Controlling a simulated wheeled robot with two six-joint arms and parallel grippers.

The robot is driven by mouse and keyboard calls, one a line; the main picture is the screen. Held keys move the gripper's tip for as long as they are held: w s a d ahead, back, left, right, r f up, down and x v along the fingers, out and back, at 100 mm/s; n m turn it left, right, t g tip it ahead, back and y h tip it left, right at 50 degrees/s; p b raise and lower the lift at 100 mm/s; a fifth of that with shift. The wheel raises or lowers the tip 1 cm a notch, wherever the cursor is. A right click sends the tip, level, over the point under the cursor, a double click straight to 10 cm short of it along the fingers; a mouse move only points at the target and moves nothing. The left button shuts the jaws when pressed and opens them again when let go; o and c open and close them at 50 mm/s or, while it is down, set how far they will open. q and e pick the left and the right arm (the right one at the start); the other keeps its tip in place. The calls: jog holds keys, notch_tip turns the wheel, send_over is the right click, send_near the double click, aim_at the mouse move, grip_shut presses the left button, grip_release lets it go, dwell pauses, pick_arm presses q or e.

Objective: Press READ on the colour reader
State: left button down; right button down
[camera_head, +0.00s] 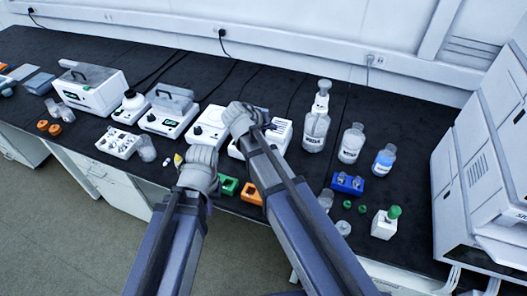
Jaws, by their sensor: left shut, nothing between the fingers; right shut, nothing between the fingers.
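Several white bench instruments stand along the dark worktop, and I cannot read which one is the colour reader. One white instrument with a grey lid and a small green display (170,112) stands left of centre. A larger lidded white instrument with a green display (92,88) stands further left. My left gripper (199,160) is shut and empty over the front of the bench, in front of a white unit with a knob (208,130). My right gripper (240,116) is shut and empty, and partly covers another white unit (278,136). The fingertips are hidden behind my wrists.
A large clear bottle (315,130) and two smaller bottles stand right of centre. A blue rack (347,183), green caps and a green-capped white holder (385,222) are at the right front. Green (228,186) and orange (251,193) blocks lie between my arms.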

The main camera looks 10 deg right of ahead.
jog(key=shift+w+a, duration=0.1)
jog(key=shift+a, duration=0.05)
dwell(0.3)
notch_tip(320, 180, down, 9)
jog(key=b, duration=0.9)
jog(key=shift+r, duration=0.1)
dwell(1.5)
jog(key=shift+f+b, duration=0.35)
jog(key=shift+f, duration=0.05)
jog(key=shift+f+b, duration=0.35)
dwell(0.5)
jog(key=shift+r, duration=0.1)
dwell(0.4)
jog(key=shift+r+p, duration=0.75)
jog(key=shift+p, duration=0.1)
